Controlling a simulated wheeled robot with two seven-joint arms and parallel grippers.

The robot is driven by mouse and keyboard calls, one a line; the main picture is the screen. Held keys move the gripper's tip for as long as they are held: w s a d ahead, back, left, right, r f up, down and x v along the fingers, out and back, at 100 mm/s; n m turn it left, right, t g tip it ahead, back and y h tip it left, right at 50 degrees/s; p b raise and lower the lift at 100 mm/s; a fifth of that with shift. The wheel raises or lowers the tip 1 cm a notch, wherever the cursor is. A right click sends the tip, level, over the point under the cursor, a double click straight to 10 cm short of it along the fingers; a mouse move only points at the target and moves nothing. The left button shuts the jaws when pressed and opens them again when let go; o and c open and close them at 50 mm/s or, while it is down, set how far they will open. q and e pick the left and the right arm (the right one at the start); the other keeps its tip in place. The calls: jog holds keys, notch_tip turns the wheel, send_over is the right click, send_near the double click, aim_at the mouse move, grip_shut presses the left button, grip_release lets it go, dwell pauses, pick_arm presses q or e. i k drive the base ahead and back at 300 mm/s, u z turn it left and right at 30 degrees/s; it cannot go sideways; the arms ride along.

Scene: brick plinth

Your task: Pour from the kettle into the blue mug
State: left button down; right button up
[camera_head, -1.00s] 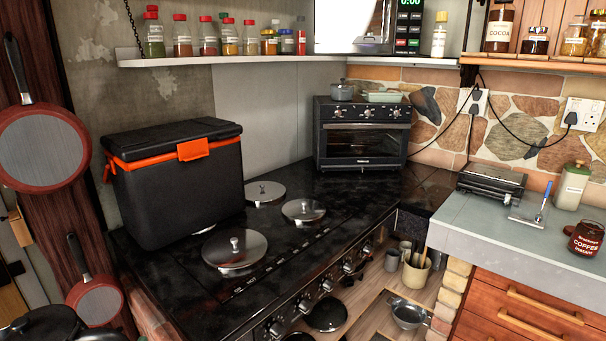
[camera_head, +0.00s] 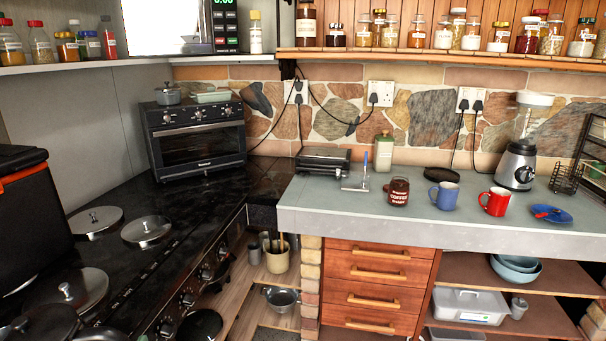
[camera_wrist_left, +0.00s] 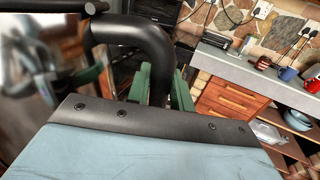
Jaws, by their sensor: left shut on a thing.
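My left gripper (camera_wrist_left: 160,88) is shut on the thick, curved black handle of the kettle (camera_wrist_left: 145,40). A dark rounded shape with a knob, apparently the kettle (camera_head: 52,324), is cut off at the lower left of the head view, far left of the mug. The kettle's spout and most of its body are hidden. My right gripper is not in view.
Shelves overhang the counter.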

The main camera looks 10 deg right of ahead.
aim_at(448, 193)
jog(key=z, duration=1.75)
jog(key=i, duration=2.15)
